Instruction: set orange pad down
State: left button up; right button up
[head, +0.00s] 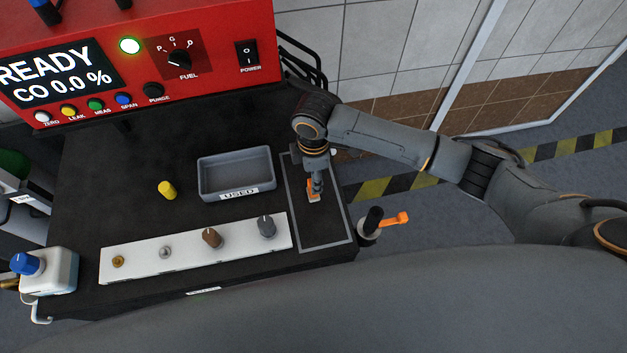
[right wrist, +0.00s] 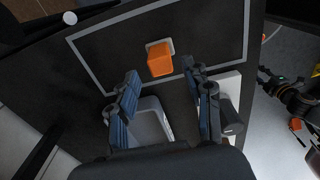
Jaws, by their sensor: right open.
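The orange pad (head: 313,194) is on the dark cart top, inside the grey-outlined rectangle (head: 346,226) at the right. In the right wrist view the orange pad (right wrist: 160,60) shows as a block with a pale piece at its top edge, inside the outline. My right gripper (head: 314,184) points down over the pad and partly hides it in the head view. In the right wrist view my right gripper (right wrist: 163,73) is open, its blue-padded fingers wide apart, with the pad just beyond the tips, clear of both fingers. My left gripper is not in view.
A grey tray (head: 207,192) stands left of the outline. A white strip (head: 135,267) with several knobs lies in front. A yellow cap (head: 167,190), a white bottle (head: 62,272) and a red analyser (head: 210,20) are further left and behind. An orange lever (head: 395,220) sticks out at the right edge.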

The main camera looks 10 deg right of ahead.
notch_tip(320, 180, up, 8)
jog(key=shift+b, duration=0.4)
jog(key=shift+f, duration=0.1)
